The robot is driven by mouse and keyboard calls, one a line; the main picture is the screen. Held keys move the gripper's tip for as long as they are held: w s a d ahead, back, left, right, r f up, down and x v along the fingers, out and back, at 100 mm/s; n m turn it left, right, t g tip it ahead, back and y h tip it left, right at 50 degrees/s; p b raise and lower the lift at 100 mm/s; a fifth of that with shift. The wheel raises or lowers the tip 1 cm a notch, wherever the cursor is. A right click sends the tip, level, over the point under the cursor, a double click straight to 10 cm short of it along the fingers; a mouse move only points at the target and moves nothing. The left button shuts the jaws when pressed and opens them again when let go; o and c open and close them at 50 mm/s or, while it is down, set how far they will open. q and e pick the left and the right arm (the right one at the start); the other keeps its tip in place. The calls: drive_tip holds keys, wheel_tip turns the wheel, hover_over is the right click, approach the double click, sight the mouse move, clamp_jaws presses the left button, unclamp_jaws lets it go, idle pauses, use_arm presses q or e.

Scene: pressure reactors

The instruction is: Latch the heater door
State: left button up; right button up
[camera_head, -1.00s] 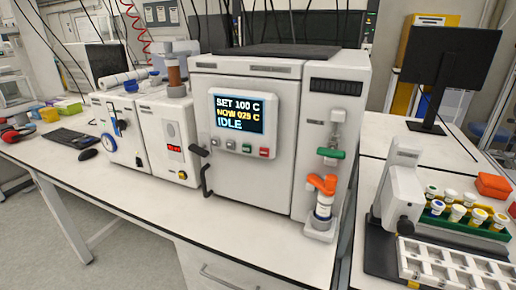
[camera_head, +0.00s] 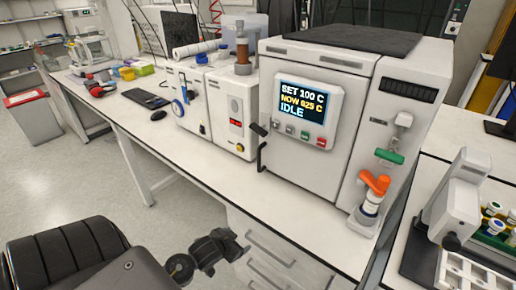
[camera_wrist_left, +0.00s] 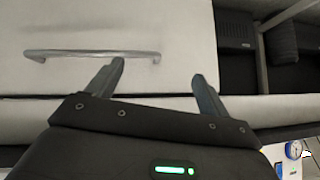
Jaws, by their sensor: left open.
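The heater (camera_head: 345,60) is a white box on the bench in the head view. Its screen (camera_head: 307,103) reads SET 100 C, NOW 025 C, IDLE. The front door (camera_head: 300,160) looks flush with the body. A black bar handle (camera_head: 262,156) is at the door's left edge, and a small black latch lever (camera_head: 258,129) sticks out just above it. My left gripper (camera_head: 232,247) is open and empty, low in front of the bench drawers, below and left of the handle. The wrist view shows its two fingers apart (camera_wrist_left: 160,72). My right gripper is out of view.
White instruments (camera_head: 210,110) stand left of the heater. An orange-handled valve (camera_head: 374,182) and green handle (camera_head: 389,157) are on its right column. A drawer handle (camera_wrist_left: 92,53) lies ahead of the left fingers. The bench front edge (camera_head: 200,178) is above the gripper; floor space lies left.

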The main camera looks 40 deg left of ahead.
use_arm(q)
wheel_tip(320, 180, up, 11)
drive_tip(key=w+t+p, duration=0.1)
drive_tip(key=t, duration=0.1)
drive_tip(key=m+t+h, duration=0.1)
drive_tip(key=m+t, duration=0.1)
drive_tip(key=t, duration=0.5)
approach(256, 130)
drive_tip(key=w+p, duration=0.1)
drive_tip(key=w, duration=0.4)
drive_tip(key=w+p, duration=0.1)
drive_tip(key=w, duration=0.5)
drive_tip(key=shift+a+p, duration=0.2)
drive_tip(key=shift+p, duration=0.1)
drive_tip(key=shift+s, duration=0.1)
drive_tip(key=c, duration=1)
